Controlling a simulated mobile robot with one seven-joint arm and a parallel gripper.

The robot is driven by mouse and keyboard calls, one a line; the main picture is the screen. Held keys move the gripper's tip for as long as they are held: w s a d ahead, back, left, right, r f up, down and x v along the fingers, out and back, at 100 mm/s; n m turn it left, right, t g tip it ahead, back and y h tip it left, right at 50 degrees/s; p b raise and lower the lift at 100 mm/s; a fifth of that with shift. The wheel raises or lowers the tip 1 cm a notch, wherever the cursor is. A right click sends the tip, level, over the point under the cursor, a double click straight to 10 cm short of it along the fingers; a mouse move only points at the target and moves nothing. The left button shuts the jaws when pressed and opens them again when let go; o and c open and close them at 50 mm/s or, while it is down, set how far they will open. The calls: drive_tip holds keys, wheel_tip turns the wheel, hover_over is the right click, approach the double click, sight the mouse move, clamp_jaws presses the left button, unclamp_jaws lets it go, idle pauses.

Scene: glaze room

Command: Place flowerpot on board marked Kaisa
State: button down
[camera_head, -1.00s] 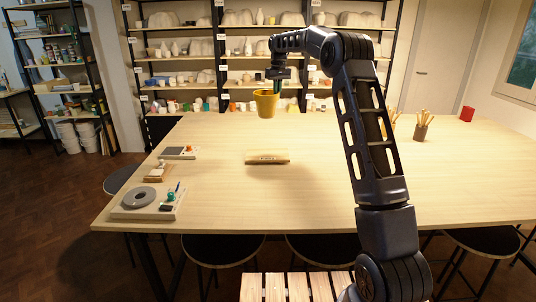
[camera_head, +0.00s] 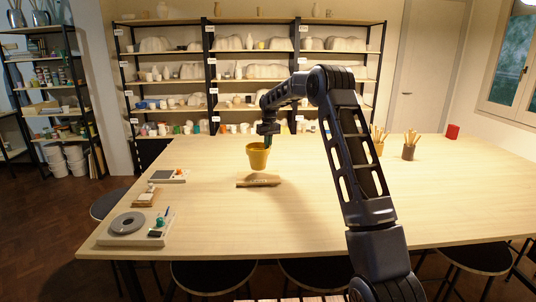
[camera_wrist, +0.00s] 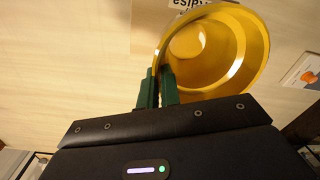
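The yellow flowerpot (camera_head: 257,158) hangs upright in the air. My gripper (camera_head: 268,135) is shut on its wall at the rim. In the wrist view the green fingers (camera_wrist: 157,88) pinch the left side of the rim, and I look down into the empty pot (camera_wrist: 225,75). A small wooden board (camera_head: 260,182) lies on the table just below the pot, with a visible gap between them. In the wrist view a white label (camera_wrist: 203,3) shows upside down behind the pot. It is partly hidden, so I cannot read the whole name.
The wooden table (camera_head: 320,190) is clear around the board. At the left are another small board (camera_head: 146,197) with something on it, a tray with a grey disc (camera_head: 127,223), and a flat tray (camera_head: 168,176).

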sight(268, 152)
drive_tip(key=shift+f, duration=2.25)
drive_tip(key=c, duration=1.6)
unclamp_jaws()
